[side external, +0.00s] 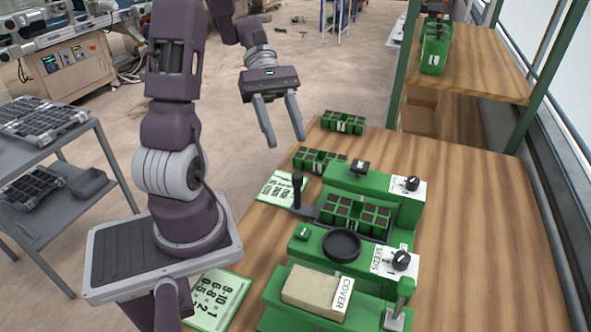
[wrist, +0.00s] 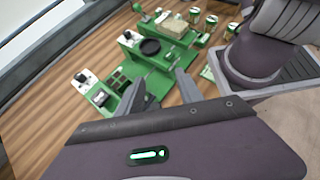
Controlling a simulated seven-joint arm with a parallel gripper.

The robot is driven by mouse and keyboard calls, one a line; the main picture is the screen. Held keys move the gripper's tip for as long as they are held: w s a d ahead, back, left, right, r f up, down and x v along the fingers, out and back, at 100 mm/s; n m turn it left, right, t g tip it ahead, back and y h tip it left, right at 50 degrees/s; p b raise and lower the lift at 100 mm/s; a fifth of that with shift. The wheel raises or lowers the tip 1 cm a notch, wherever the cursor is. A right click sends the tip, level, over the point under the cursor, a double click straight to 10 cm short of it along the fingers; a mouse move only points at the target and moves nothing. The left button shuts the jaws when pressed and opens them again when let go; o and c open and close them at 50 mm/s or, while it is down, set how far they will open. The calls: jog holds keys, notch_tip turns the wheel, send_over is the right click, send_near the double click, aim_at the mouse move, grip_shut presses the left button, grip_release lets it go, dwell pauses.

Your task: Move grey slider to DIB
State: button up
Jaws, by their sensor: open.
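The green seeder machine (side external: 408,215) stands on the wooden table. A grey slider (side external: 305,212) sticks out at its left side, low between the rear and middle green bridges, with an upright black-knobbed lever (side external: 297,188) at that end. A green cell tray (side external: 340,212) with dark cells sits over the slider. A white label with a black dial (side external: 408,186) is on the rear bridge; I cannot read its wording. My gripper (side external: 285,141) is open and empty, high above and behind the machine, apart from the slider. In the wrist view, its fingers (wrist: 159,88) point towards the machine.
The middle bridge has a black bowl (side external: 341,245) and a SEEDS label (side external: 389,263). A tan block (side external: 313,288) sits by the COVER label. Green cell trays (side external: 320,160) and number cards (side external: 218,298) lie near the left edge. The table's right side is clear.

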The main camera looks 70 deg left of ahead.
aim_at(297, 174)
jog(key=f+y, duration=0.2)
jog(key=f, duration=0.1)
jog(key=w+f+y, duration=0.1)
jog(key=f+y, duration=0.1)
jog(key=f, duration=0.2)
jog(key=w+f+y, duration=0.1)
jog(key=f+y, duration=0.1)
jog(key=f, duration=0.1)
jog(key=shift+w+d+f+m, duration=0.15)
jog(key=shift+d+f+m, duration=0.1)
jog(key=shift+d+m, duration=0.05)
grip_shut()
dwell(1.1)
